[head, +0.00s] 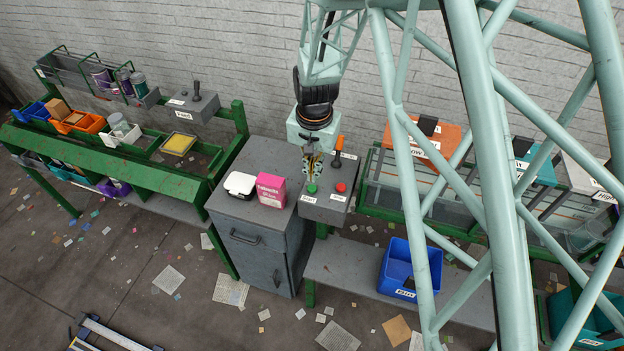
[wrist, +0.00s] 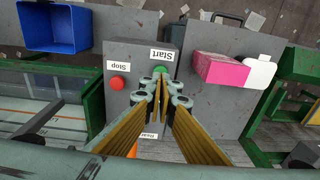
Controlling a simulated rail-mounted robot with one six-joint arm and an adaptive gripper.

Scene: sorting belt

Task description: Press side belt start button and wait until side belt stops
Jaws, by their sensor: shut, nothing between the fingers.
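A grey control box (head: 325,208) carries a green button (head: 312,188) labelled Start and a red button (head: 341,187) labelled Stop. In the wrist view the green button (wrist: 160,71) and red button (wrist: 117,83) also show. My gripper (head: 311,175) is shut and empty, pointing down at the green button. Its fingertips (wrist: 161,90) partly cover that button in the wrist view. The fingertips are at or just above it; I cannot tell whether they touch. Belt surfaces at the right are partly hidden by the pale green frame, and their motion cannot be judged.
A pink box (head: 271,189) and a white box (head: 240,185) stand on the grey cabinet (head: 225,206) left of the control box. An orange-topped lever (head: 339,144) rises behind the buttons. A blue bin (head: 396,275) sits on the lower shelf at right.

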